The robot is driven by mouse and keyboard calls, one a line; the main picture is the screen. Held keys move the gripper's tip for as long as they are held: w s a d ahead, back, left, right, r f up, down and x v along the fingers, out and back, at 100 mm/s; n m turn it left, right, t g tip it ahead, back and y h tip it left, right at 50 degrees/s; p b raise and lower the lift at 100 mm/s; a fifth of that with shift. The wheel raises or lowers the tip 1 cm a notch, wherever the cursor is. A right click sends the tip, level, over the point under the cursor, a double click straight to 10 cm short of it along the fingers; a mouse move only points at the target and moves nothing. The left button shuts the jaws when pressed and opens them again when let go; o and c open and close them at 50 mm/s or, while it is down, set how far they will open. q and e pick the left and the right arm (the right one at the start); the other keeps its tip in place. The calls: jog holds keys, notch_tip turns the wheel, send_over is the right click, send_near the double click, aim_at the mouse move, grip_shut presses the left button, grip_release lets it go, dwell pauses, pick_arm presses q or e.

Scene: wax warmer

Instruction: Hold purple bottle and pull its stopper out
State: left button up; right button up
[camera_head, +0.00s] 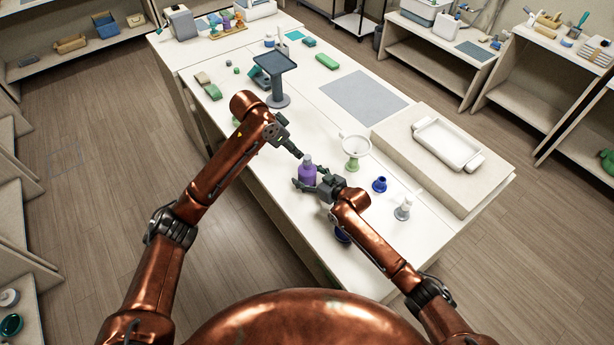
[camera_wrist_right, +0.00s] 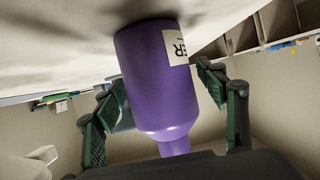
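The purple bottle (camera_head: 307,174) stands upright on the white table, with a paler top (camera_head: 307,159). In the right wrist view the bottle (camera_wrist_right: 155,80) appears upside down with a white label, and its top end is hidden behind my gripper. My right gripper (camera_head: 311,180) is low at the bottle, its fingers spread on either side. In the wrist view a gap shows between the bottle and the right-hand finger. My left gripper (camera_head: 295,147) is just above and left of the bottle's top, apart from it. Whether its fingers are open is unclear.
A green-based stand with a white dish (camera_head: 356,148), a blue bottle (camera_head: 379,184) and a whitish bottle (camera_head: 403,209) are to the right. A dark stand (camera_head: 276,80) is behind. A white tray (camera_head: 447,144) sits on a raised block. A grey mat (camera_head: 364,97) lies flat.

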aim_at(306, 158)
jog(key=c, duration=1.4)
jog(key=shift+c, duration=0.2)
pick_arm(q)
jog(key=o, duration=0.3)
jog(key=shift+w+d+r, duration=0.1)
jog(key=shift+d+r, duration=0.05)
jog(key=shift+d, duration=0.15)
jog(key=shift+o, duration=0.4)
jog(key=shift+d, duration=0.3)
jog(key=shift+n+g+y, duration=0.4)
jog(key=shift+n+y, duration=0.1)
jog(key=shift+y, duration=0.3)
jog(key=shift+w+d+x, duration=0.1)
jog(key=shift+w+x, duration=0.05)
jog(key=shift+x, duration=1.45)
jog(key=shift+w+d+x, duration=0.1)
jog(key=shift+w+x, duration=0.05)
jog(key=shift+x, duration=1.45)
jog(key=shift+w+d+x, duration=0.1)
jog(key=shift+w+x, duration=0.05)
jog(key=shift+x, duration=1.45)
jog(key=shift+r, duration=0.15)
